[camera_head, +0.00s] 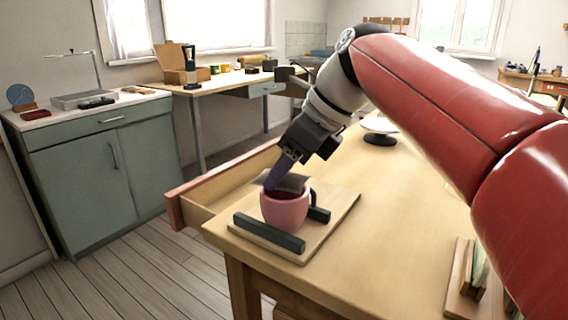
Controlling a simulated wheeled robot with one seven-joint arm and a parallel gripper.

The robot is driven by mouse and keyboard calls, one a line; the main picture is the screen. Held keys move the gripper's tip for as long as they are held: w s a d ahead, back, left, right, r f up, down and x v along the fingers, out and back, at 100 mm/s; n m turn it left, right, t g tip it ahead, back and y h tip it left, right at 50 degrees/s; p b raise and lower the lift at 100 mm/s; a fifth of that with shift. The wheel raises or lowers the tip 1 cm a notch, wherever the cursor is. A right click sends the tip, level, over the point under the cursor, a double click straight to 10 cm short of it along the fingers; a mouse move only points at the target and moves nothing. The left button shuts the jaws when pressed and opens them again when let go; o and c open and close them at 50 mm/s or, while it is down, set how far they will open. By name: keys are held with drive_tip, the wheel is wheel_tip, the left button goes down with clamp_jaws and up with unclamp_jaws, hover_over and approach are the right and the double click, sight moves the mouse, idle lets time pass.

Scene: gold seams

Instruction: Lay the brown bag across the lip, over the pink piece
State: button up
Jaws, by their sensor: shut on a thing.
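A pink cup (285,212) stands upright between dark bars on a wooden board, its handle to the right. My gripper (277,182) comes down from the upper right to the cup's lip. It is shut on the brown bag (293,183), which looks dark and flat here and lies at the top of the cup, over its opening. I cannot tell whether the bag rests on the lip or hangs just above it. The pink piece cannot be told apart from the cup; the bag and gripper cover part of the rim.
The wooden board (340,213) carries a front dark bar (268,232) and a rear one (319,214). An open drawer (205,197) juts out at the table's left. A rack (461,285) stands at the lower right. The middle of the table (390,205) is clear.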

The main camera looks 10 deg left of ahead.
drive_tip(key=o, duration=1.7)
drive_tip(key=shift+f, duration=0.1)
drive_tip(key=shift+r+p, duration=1.1)
drive_tip(key=shift+r, duration=2.95)
